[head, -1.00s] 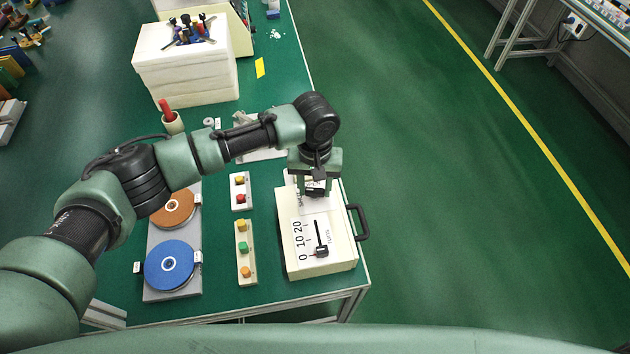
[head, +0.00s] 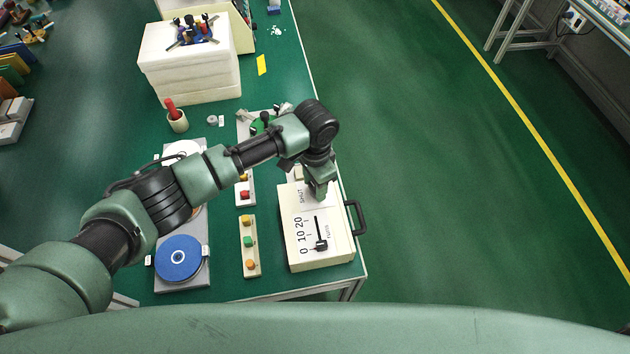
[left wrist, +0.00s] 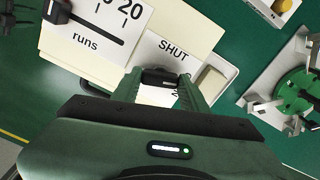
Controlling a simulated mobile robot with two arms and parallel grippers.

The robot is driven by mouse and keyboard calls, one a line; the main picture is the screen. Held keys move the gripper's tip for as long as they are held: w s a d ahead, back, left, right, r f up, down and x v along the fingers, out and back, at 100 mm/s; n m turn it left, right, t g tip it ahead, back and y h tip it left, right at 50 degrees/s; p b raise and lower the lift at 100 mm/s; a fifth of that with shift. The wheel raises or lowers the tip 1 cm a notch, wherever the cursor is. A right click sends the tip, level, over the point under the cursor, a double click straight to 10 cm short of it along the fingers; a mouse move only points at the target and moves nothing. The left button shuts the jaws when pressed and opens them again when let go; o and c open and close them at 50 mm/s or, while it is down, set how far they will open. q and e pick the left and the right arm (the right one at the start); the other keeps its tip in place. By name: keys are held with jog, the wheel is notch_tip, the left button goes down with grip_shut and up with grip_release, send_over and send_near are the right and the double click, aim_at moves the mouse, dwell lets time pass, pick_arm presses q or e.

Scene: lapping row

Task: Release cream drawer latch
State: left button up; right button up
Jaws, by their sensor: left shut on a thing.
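The cream drawer box (head: 335,255) stands at the table's right edge, with a black handle (head: 357,217) on its right side. Its top bears a "runs" scale with a black slider (head: 321,246) near the 0 end and a white plate marked SHUT (head: 301,199). My left gripper (head: 320,195) is over that plate. In the left wrist view its fingers are shut on a small black latch knob (left wrist: 158,78) beside the SHUT print (left wrist: 174,49). A second label below the knob is mostly hidden by the gripper. My right gripper is not in view.
Left of the box are button strips (head: 249,247) and a blue disc (head: 178,258) on a grey base. A red-handled tool stands in a cup (head: 177,122). A white block stack (head: 190,70) is farther back. Open floor lies to the right.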

pick_arm(q)
jog(key=shift+m+p, duration=0.3)
jog(key=shift+m, duration=1.7)
jog(key=o, duration=1.4)
jog(key=shift+r, duration=0.1)
notch_tip(320, 180, up, 8)
jog(key=shift+f+b, duration=0.15)
jog(key=shift+b, duration=0.65)
jog(key=shift+f, duration=0.1)
